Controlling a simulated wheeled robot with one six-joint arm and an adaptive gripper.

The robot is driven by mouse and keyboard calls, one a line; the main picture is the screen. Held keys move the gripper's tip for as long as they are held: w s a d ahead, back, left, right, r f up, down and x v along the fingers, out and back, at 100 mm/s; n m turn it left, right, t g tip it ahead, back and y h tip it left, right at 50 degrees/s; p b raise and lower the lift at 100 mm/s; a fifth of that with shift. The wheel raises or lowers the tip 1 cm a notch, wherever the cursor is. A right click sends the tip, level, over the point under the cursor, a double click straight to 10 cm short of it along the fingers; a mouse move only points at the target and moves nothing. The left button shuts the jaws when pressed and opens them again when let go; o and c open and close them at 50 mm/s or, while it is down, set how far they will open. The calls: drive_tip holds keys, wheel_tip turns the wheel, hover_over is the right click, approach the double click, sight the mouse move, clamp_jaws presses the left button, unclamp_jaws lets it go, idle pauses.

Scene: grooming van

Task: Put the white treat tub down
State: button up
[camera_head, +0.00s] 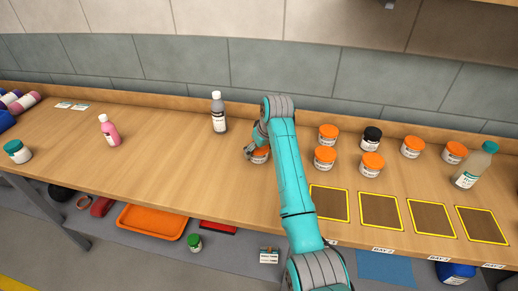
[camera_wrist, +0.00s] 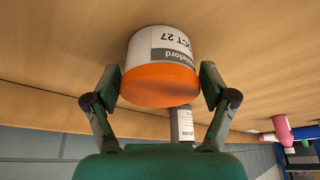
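The white treat tub (camera_wrist: 160,48) has an orange lid and a printed label. In the wrist view it sits between the two fingers of my gripper (camera_wrist: 160,80), which press close on both its sides. In the head view the tub (camera_head: 260,157) is partly hidden by my gripper (camera_head: 255,150), at the middle of the wooden counter (camera_head: 180,165). It is at or just above the counter top; I cannot tell if its base touches.
Several orange-lidded tubs (camera_head: 325,158) and a black-lidded tub (camera_head: 371,138) stand to the right, behind yellow-edged brown squares (camera_head: 381,212). A grey bottle (camera_head: 218,115) stands behind left, a pink bottle (camera_head: 109,132) farther left. The counter between the pink bottle and my gripper is clear.

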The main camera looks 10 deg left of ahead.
idle(0.3)
drive_tip(key=v, duration=1.2)
drive_tip(key=shift+r, duration=0.2)
drive_tip(key=shift+a, duration=0.1)
